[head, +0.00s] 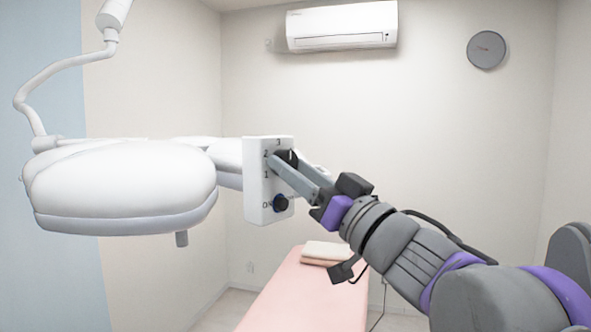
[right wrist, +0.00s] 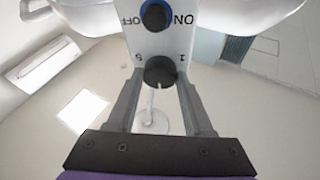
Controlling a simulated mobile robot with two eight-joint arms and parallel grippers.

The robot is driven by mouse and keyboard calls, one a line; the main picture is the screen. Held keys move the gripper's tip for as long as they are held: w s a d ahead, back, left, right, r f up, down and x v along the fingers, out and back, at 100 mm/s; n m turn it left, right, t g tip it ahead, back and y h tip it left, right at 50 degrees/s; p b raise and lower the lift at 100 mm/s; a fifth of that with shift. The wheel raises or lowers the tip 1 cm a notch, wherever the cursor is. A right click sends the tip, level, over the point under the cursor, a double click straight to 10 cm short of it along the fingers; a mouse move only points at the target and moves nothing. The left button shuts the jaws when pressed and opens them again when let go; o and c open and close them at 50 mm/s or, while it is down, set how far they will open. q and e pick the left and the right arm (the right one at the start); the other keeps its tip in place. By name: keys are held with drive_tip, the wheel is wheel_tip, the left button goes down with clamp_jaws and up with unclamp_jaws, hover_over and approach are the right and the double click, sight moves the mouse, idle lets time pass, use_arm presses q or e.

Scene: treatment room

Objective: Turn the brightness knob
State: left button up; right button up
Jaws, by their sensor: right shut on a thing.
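The brightness knob (head: 291,156) is a black dial on the upper part of a white control panel (head: 256,186), with numbers printed around it. My right gripper (head: 284,162) is shut on this knob, with its grey fingers reaching in from the right. In the right wrist view the knob (right wrist: 160,71) sits between the two fingertips (right wrist: 159,80), and the panel appears upside down. A second dark knob with a blue ring (head: 281,203), marked ON, is lower on the panel. My left gripper is not in view.
The panel belongs to a white surgical lamp with a large round head (head: 125,185) to its left, hung from a curved arm (head: 45,82). A pink treatment bed (head: 290,300) with folded towels (head: 326,252) stands below. An air conditioner (head: 341,26) is high on the wall.

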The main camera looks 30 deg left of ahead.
clamp_jaws()
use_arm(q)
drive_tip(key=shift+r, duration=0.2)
